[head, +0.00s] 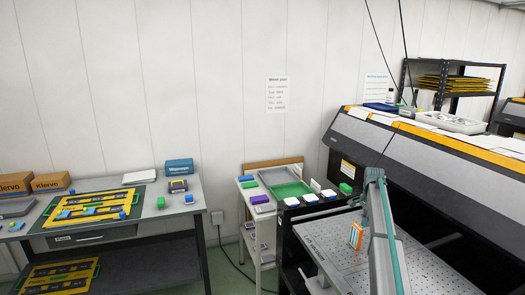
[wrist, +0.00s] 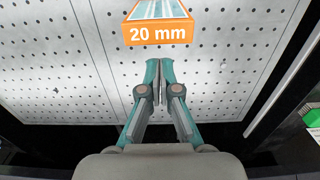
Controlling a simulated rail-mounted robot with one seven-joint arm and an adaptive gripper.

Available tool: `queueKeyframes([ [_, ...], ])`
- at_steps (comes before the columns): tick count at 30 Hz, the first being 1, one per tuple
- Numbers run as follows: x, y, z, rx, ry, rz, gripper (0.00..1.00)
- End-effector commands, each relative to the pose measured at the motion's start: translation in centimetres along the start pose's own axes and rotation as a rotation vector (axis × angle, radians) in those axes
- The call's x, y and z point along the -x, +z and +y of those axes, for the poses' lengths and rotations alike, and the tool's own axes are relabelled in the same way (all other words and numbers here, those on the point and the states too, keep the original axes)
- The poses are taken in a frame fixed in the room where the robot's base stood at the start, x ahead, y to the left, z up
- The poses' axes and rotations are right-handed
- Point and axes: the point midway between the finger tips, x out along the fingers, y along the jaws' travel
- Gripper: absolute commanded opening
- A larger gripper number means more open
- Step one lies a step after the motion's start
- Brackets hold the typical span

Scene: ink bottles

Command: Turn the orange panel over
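The orange panel (head: 356,235) stands out on the perforated metal plate (head: 325,244) in the head view, just left of my arm. In the wrist view the orange panel (wrist: 158,34) is at the top, cut off by the frame. An orange edge marked "20 mm" faces the camera, with a pale striped face framed in orange above it. My gripper (wrist: 159,76) shows in the wrist view with its fingers together and nothing seen between them. Its tips point toward the panel with a gap in the picture. My gripper is not clearly seen in the head view.
A large grey and black machine (head: 430,150) stands behind the plate at the right. White blocks and a green block (head: 346,188) sit near the plate's back left. A green tray (head: 291,190) lies on a side table. The plate around the panel looks mostly clear.

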Motion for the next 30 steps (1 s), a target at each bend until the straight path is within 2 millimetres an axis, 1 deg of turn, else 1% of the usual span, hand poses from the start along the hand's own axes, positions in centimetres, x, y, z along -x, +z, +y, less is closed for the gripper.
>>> queueKeyframes([
  [5,-0.2,0.0,0.0,0.000,0.000,0.000,0.00],
  [30,-3.0,0.0,0.0,0.000,0.000,0.000,0.00],
])
